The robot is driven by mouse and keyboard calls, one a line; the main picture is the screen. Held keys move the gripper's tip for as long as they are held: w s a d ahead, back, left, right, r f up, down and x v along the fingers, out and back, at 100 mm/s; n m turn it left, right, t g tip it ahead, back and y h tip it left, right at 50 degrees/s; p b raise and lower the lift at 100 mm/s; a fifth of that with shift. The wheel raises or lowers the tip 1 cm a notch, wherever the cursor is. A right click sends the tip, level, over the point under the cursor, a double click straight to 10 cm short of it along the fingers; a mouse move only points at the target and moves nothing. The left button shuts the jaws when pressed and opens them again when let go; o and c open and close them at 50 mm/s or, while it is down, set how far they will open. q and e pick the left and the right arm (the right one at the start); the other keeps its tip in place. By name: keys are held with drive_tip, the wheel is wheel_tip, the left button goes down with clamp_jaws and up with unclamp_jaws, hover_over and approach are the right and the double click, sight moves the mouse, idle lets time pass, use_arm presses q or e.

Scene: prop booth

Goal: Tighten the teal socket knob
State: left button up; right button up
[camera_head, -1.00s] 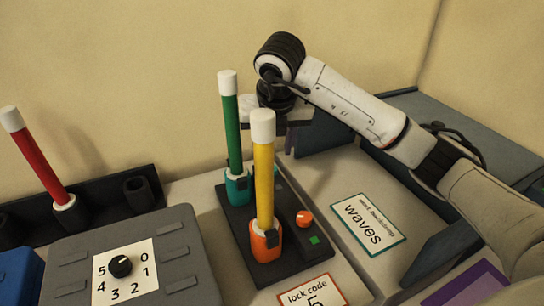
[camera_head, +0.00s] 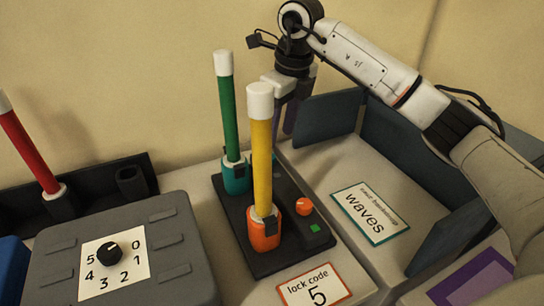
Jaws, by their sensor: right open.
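The teal socket (camera_head: 236,176) stands at the back of a black base (camera_head: 263,262) and holds an upright green stick with a white top (camera_head: 229,110). I cannot make out its knob clearly; the yellow stick (camera_head: 262,165) and my right gripper are close to that spot. The yellow stick stands in the orange socket (camera_head: 265,232) in front, with an orange knob (camera_head: 304,207) beside it. My right gripper (camera_head: 284,118) is open, pointing down above the back right of the base, behind the yellow stick. My left gripper is out of view.
A grey box with a numbered dial (camera_head: 108,253) is at the front left. A black rack (camera_head: 90,190) holds a red stick (camera_head: 28,150). A "waves" card (camera_head: 371,213) lies in a blue-walled bay (camera_head: 400,140). A "lock code 5" card (camera_head: 314,288) lies in front.

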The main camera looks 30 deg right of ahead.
use_arm(q)
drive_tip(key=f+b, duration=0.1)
drive_tip(key=b, duration=0.1)
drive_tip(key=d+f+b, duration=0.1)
drive_tip(key=b, duration=0.1)
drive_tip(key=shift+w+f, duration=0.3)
use_arm(e)
drive_tip(key=w+f+n+y, duration=0.1)
drive_tip(key=f+n, duration=0.1)
drive_tip(key=n, duration=0.1)
drive_tip(key=w+f+n+y, duration=0.1)
drive_tip(key=f+n, duration=0.2)
drive_tip(key=w+f+n+y, duration=0.1)
drive_tip(key=f+n, duration=0.1)
drive_tip(key=shift+a+f+n+y, duration=0.2)
drive_tip(key=shift+f+n+y, duration=0.1)
drive_tip(key=shift+n, duration=0.1)
drive_tip(key=c, duration=1)
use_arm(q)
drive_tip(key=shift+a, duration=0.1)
